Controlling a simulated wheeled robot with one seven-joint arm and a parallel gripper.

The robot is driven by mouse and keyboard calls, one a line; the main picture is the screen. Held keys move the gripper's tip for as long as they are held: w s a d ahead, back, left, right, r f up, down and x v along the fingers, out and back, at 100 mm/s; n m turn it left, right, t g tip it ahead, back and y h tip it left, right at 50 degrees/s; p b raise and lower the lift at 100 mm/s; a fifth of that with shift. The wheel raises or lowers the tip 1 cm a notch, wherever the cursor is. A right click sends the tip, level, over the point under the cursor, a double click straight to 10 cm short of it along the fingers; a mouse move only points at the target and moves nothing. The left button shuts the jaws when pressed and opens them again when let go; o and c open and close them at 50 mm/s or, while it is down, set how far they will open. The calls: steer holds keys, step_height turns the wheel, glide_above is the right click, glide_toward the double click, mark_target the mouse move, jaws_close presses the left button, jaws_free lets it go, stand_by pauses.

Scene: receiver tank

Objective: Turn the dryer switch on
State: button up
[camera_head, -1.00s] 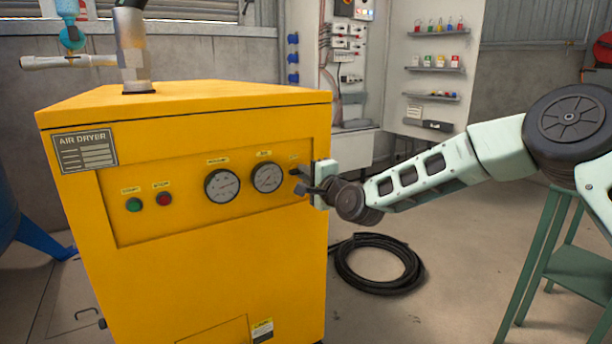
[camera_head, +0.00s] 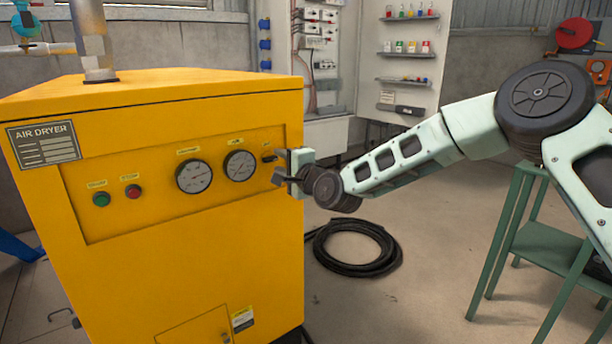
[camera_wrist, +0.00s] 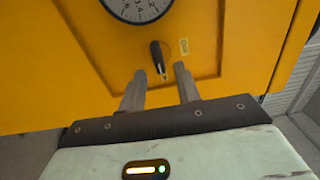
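The yellow air dryer (camera_head: 160,270) stands at the left with a recessed front panel. Its dark switch (camera_wrist: 158,58) shows in the wrist view as a small lever on the panel, below a gauge (camera_wrist: 138,8) and beside a yellow label (camera_wrist: 184,46). In the head view the switch is mostly hidden by my gripper (camera_head: 275,168) at the panel's right end.
Two gauges (camera_head: 194,176), a green button (camera_head: 101,199) and a red button (camera_head: 133,191) sit left of my gripper. A coiled black hose (camera_head: 355,248) lies on the floor. A green stand (camera_head: 540,240) is at the right. Open floor lies between.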

steer(key=p+v, duration=0.1)
steer(key=v, duration=1.5)
steer(key=s+a+f+n+g+h, duration=0.1)
steer(key=s+f+n+g+h, duration=0.15)
steer(key=s+n+g, duration=0.45)
steer(key=s+a+f+n+g+h, duration=0.15)
steer(key=s+f+n, duration=0.25)
steer(key=s, duration=0.5)
steer(key=s+d+r+n+g+h+p, duration=0.1)
steer(key=s+d+n+g+h, duration=0.25)
steer(key=s+d, duration=0.45)
steer(key=s+d+r+n+g+h, duration=0.1)
steer(key=s+d+n+g+h, duration=0.3)
steer(key=s, duration=0.8)
step_height(320, 180, up, 23)
steer(key=t+y+p, duration=0.1)
steer(key=y+p, duration=0.1)
steer(key=p, duration=2.1)
steer(key=shift+a+p, duration=0.3)
steer(key=shift+a, duration=0.2)
steer(key=shift+n, duration=0.25)
